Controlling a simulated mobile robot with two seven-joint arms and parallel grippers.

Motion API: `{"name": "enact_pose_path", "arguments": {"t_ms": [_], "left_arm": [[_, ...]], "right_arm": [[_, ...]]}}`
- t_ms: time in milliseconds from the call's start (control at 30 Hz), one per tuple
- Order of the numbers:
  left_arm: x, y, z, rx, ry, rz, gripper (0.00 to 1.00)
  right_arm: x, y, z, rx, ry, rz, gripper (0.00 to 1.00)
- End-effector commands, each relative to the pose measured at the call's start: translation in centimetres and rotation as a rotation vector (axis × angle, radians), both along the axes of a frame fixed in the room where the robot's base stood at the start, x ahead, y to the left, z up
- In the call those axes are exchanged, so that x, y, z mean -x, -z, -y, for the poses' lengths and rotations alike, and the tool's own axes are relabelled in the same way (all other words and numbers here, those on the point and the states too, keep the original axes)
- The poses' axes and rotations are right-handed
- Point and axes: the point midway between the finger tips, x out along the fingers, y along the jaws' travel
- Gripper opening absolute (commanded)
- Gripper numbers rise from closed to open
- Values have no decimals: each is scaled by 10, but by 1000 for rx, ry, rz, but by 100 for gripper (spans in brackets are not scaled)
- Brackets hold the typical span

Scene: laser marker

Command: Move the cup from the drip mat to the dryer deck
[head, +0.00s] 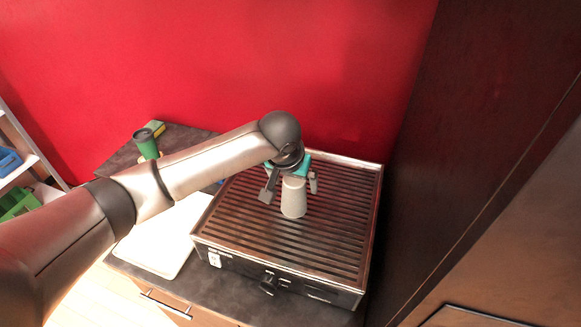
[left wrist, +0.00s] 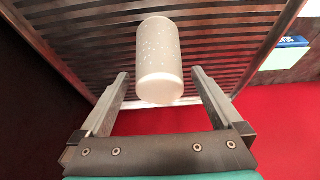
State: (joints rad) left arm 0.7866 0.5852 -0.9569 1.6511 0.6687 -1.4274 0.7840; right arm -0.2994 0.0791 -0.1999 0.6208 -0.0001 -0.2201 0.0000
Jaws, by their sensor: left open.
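A pale, speckled cup (head: 293,199) stands upright on the slatted metal top of a dark box, which I take as the dryer deck (head: 340,225). My left gripper (head: 291,186) is open over the cup, with one finger on each side of its upper part. In the left wrist view the cup (left wrist: 160,60) shows between the spread fingers of the gripper (left wrist: 158,74), with gaps on both sides. A flat white mat (head: 165,240), apparently the drip mat, lies bare on the counter left of the deck, partly hidden by my arm. My right gripper is out of view.
A red wall (head: 220,60) is behind, and a tall dark panel (head: 450,130) is close on the right. The deck's front slats are clear.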

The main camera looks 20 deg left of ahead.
Motion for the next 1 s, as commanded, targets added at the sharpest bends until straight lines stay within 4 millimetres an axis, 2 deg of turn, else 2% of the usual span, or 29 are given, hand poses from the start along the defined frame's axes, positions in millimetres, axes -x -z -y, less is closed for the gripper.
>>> {"name": "enact_pose_path", "arguments": {"t_ms": [200, 433, 600, 1000], "left_arm": [[16, -42, 0, 2, 1, 4, 100], [30, -74, -1, 2, 0, 1, 100], [34, -84, -1, 2, -1, 1, 100], [35, -84, -1, 1, -2, 0, 100]], "right_arm": [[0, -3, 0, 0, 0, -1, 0], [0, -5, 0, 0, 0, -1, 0], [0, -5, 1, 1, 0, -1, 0], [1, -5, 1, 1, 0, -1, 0]]}}
